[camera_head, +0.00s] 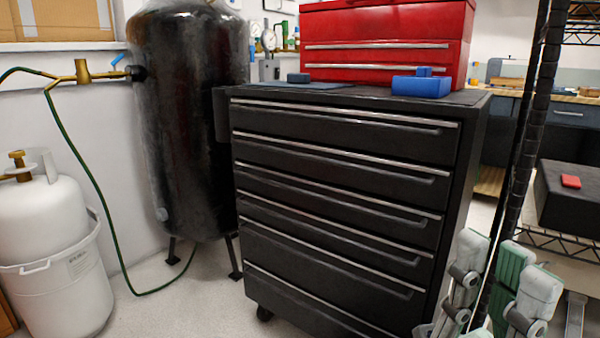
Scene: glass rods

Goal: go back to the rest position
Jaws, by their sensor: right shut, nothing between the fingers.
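My right gripper (488,300) shows in part at the lower right corner, with pale grey and green parts of my arm around it. It is shut and holds nothing. Its fingertips are hard to make out, partly cut off by the bottom edge. It appears in front of the lower right side of the black tool cabinet (335,190); I cannot tell how close it is. My left gripper is not in view.
A red toolbox (385,60) and a blue block (421,87) sit on the cabinet. A black tank (190,120) and a white gas cylinder (48,225) with a green hose stand left. A black rack post (520,150) rises at right. Bare floor (190,300) shows at lower left.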

